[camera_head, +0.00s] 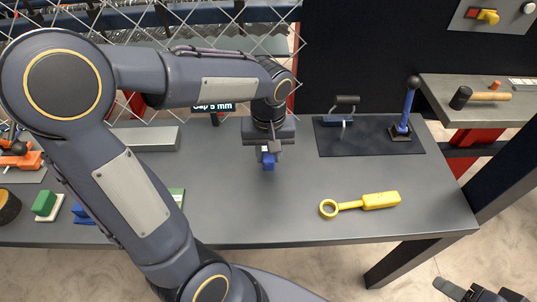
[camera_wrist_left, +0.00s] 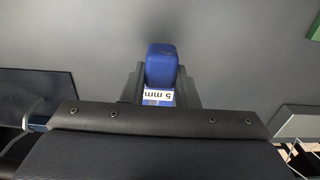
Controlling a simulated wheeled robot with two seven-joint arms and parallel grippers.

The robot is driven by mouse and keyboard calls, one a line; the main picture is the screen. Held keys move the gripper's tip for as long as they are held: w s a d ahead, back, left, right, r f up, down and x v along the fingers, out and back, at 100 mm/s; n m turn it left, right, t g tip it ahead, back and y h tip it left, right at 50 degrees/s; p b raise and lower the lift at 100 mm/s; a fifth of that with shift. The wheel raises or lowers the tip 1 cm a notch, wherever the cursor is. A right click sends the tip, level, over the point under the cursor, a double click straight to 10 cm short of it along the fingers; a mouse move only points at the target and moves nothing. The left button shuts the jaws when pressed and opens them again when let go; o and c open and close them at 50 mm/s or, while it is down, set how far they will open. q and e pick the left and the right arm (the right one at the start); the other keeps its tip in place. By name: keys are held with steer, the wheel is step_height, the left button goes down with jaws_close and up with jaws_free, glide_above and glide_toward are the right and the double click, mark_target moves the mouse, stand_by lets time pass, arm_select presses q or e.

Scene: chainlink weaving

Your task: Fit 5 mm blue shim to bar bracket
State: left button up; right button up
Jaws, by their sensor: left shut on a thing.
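My left gripper (camera_head: 268,155) is shut on a blue shim (camera_head: 268,162) and holds it above the middle of the grey table. In the left wrist view the blue shim (camera_wrist_left: 162,66) stands between the fingers, with a white "5 mm" label facing the camera. A "Gap 5 mm" sign (camera_head: 213,107) shows behind my arm. A light grey metal block (camera_head: 155,138), possibly the bar bracket, lies left of the gripper and is partly hidden by my arm. My right gripper (camera_head: 478,294) is partly in view at the bottom right corner; its jaws are unclear.
A dark mat (camera_head: 370,145) carries a blue-handled lever (camera_head: 405,112) and a black-handled tool (camera_head: 345,108). A yellow ring-ended tool (camera_head: 362,203) lies near the front right. A green block (camera_head: 44,203) sits at left. Chainlink mesh (camera_head: 225,30) hangs behind. The table's middle is clear.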

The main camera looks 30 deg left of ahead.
arm_select(q)
steer(key=shift+w+a+f+b, duration=0.45)
steer(key=shift+w+a+f, duration=0.1)
steer(key=shift+w+f, duration=0.35)
steer(key=shift+w+a+f+b, duration=0.4)
steer(key=shift+w+a+f, duration=0.1)
steer(key=shift+w+f, duration=0.3)
steer(key=shift+s+f, duration=0.1)
steer(key=shift+f, duration=0.15)
steer(key=shift+f+b, duration=0.3)
steer(key=shift+b, duration=0.1)
steer(key=shift+w+a, duration=0.1)
steer(key=shift+w, duration=0.15)
steer(key=shift+w+a+p, duration=0.35)
steer(key=shift+w+a, duration=0.15)
steer(key=shift+w, duration=0.35)
steer(key=shift+w+a+p, duration=0.3)
steer(key=shift+w+a, duration=0.2)
steer(key=shift+w, duration=0.3)
steer(key=o, duration=1.1)
steer(key=shift+c, duration=0.2)
steer(key=shift+r, duration=0.15)
